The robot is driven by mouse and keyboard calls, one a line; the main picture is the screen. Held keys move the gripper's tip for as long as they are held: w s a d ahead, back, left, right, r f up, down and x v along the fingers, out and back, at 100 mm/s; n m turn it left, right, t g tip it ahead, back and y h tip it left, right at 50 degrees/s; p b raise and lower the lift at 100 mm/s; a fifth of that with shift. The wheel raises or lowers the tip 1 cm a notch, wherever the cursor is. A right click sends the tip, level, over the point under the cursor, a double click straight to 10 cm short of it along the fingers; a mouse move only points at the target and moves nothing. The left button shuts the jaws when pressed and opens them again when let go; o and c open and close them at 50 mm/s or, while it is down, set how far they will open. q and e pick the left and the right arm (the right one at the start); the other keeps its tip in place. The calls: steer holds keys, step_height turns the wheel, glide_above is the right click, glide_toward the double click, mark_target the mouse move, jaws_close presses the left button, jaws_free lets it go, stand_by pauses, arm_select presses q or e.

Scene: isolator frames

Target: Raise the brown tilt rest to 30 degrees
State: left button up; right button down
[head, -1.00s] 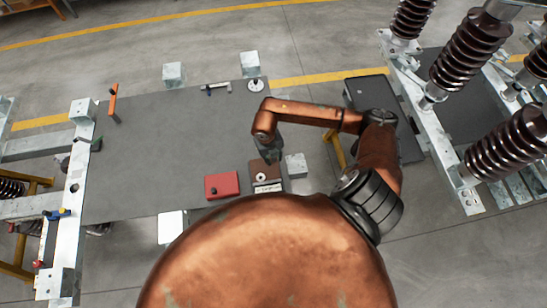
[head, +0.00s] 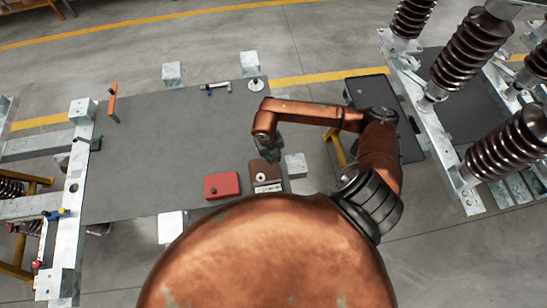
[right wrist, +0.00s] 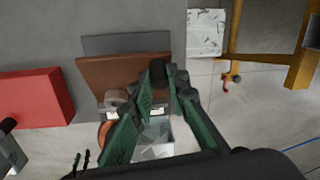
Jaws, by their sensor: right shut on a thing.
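The brown tilt rest (head: 257,166) is at the near edge of the grey mat, with a pale round piece and a white strip on it. In the right wrist view its brown plate (right wrist: 105,72) shows beside a dark grey base (right wrist: 125,44). I cannot read its angle. My right gripper (head: 271,155) is over the rest's right far corner. In the right wrist view its green fingers (right wrist: 160,80) are closed around a black knob (right wrist: 158,70) at the plate's edge. The fingers hide part of the plate. My left gripper is not in view.
A red box (head: 222,185) lies just left of the rest. A pale metal block (head: 296,165) stands just right of it. The grey mat (head: 170,140) is mostly clear. An orange upright piece (head: 112,103) and a small tool (head: 215,88) lie farther off.

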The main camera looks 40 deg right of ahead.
steer(key=c, duration=1.8)
jaws_free()
steer(key=shift+s+a, duration=0.1)
steer(key=shift+c, duration=0.2)
steer(key=shift+r, duration=0.15)
step_height(320, 180, up, 12)
steer(key=a, duration=0.1)
steer(key=shift+w+a, duration=0.15)
steer(key=shift+w, duration=0.05)
steer(key=shift+f, duration=0.2)
